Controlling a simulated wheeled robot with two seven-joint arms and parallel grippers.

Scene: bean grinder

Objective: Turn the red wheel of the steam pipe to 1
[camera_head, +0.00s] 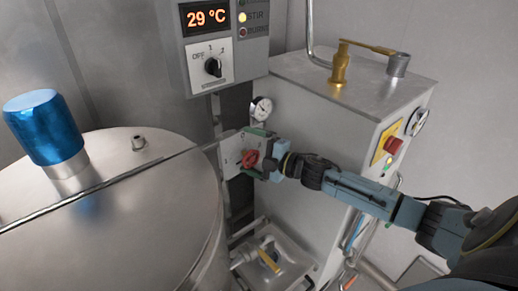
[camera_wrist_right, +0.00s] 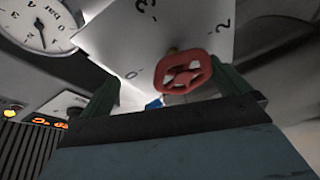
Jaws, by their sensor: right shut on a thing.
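The red wheel (camera_head: 250,158) sits on a pale plate (camera_head: 229,153) on the pipe between the tank and the metal cabinet. My right gripper (camera_head: 257,155) reaches in from the right and is shut on the wheel; the exact contact is hard to see. It also shows in the right wrist view (camera_wrist_right: 168,90). Which mark the wheel points to is unclear. My left gripper is out of view.
A pressure gauge (camera_head: 261,109) is just above the plate. The control box (camera_head: 212,60) reads 29 °C. A steel tank (camera_head: 110,210) with a blue cap (camera_head: 45,127) stands left. The cabinet (camera_head: 340,95) stands right, with a red button (camera_head: 393,146).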

